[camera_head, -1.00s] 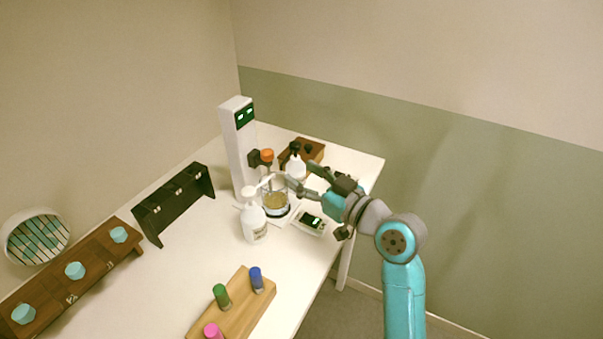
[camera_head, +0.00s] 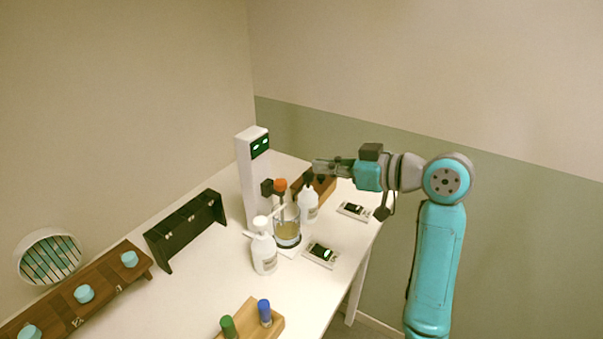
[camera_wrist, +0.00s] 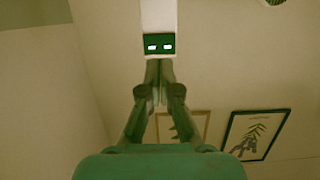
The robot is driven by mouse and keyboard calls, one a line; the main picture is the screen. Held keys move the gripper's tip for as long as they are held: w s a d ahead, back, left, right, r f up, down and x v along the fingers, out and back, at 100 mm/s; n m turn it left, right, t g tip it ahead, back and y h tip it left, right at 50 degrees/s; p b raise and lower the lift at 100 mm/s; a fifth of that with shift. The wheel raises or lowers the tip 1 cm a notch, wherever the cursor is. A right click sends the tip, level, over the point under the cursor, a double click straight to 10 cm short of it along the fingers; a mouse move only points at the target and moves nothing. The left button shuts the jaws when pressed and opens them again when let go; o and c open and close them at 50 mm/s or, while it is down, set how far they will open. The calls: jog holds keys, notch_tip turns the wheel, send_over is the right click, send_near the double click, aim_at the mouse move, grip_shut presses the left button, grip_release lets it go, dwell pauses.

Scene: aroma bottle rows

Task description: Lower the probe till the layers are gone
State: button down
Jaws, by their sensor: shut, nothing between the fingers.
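A white column (camera_head: 253,180) with a green display (camera_head: 260,145) stands at the back of the table; its display (camera_wrist: 159,45) also shows in the wrist view, beyond my fingertips. An orange-topped probe (camera_head: 280,186) sits on a dark holder in front of the column, its thin stem reaching down to a glass beaker (camera_head: 287,228). The beaker holds yellowish liquid; I cannot make out layers. My gripper (camera_head: 316,168) is shut and empty, above and to the right of the orange top, apart from it. Its fingertips (camera_wrist: 159,66) are together in the wrist view.
White pump bottles stand in front of the beaker (camera_head: 264,252) and behind it (camera_head: 308,205). A wooden box (camera_head: 325,188) is at the back. Small devices lie at the right (camera_head: 322,255) and farther back (camera_head: 355,210). A dark rack (camera_head: 186,230) stands left; the table's middle is clear.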

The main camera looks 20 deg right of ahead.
jog(key=w+a+f, duration=0.5)
jog(key=w+f, duration=0.1)
jog(key=w, duration=0.1)
jog(key=shift+w+a+f, duration=0.2)
dwell(0.4)
jog(key=shift+f, duration=2.15)
